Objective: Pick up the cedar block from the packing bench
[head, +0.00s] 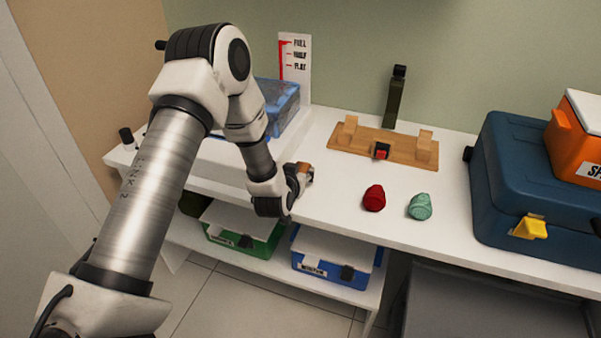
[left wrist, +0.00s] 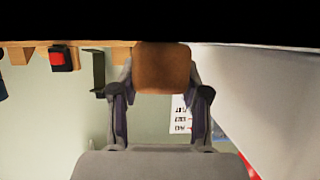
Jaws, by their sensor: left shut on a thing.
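The cedar block (head: 305,169) is a small brown block at the tip of my left gripper (head: 300,180), over the front part of the white packing bench (head: 335,206). In the left wrist view the cedar block (left wrist: 163,67) sits between the two fingers of my left gripper (left wrist: 160,92), which is shut on it. The fingers hide part of the block in the head view. I cannot tell whether the block touches the bench top. My right gripper is not in view.
A red lump (head: 374,198) and a green lump (head: 420,207) lie to the right. A dark blue case (head: 520,180) stands at right, a blue bin (head: 283,100) at back left.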

